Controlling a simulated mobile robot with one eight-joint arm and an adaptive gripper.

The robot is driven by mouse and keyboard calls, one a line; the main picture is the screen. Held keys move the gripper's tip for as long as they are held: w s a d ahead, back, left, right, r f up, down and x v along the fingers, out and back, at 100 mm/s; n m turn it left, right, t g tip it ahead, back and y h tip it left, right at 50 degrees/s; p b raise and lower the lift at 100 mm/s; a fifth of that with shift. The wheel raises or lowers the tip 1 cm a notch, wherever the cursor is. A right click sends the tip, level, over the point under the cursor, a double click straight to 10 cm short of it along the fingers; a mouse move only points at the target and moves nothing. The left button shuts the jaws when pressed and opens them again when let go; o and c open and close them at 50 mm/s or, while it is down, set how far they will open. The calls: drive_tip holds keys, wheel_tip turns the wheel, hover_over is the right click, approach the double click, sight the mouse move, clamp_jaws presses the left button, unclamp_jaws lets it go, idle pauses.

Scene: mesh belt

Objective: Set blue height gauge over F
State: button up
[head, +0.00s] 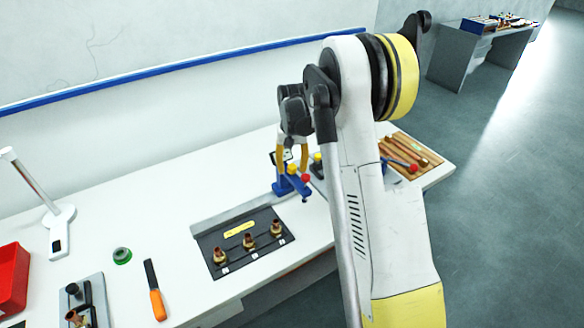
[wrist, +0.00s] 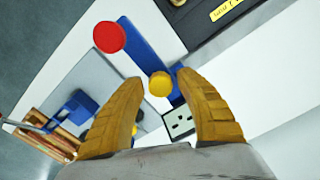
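The blue height gauge (head: 282,187) stands on the white bench behind the black mat, with a yellow knob and a red knob on it. In the wrist view the blue gauge (wrist: 150,45) shows from above, its red knob at upper left and its yellow knob between my fingertips. My gripper (head: 291,166) is open, its two yellow fingers pointing down over the gauge; it also shows in the wrist view (wrist: 158,80). I cannot tell whether the fingers touch the gauge. The black mat (head: 212,240) carries three brass fittings in a row, with small labels too small to read.
A wooden tray (head: 437,158) with tools lies at the bench's right end. An orange-handled tool (head: 157,303), a green-topped ring (head: 122,255), a white lamp (head: 60,217) and a red bin (head: 12,280) are to the left. Bench between mat and ring is clear.

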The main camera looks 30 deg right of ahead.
clamp_jaws()
drive_tip(key=a+b, duration=0.2)
drive_tip(key=a, duration=0.9)
drive_tip(key=shift+s, duration=0.15)
drive_tip(key=shift+o, duration=1.9)
unclamp_jaws()
wheel_tip(320, 180, up, 12)
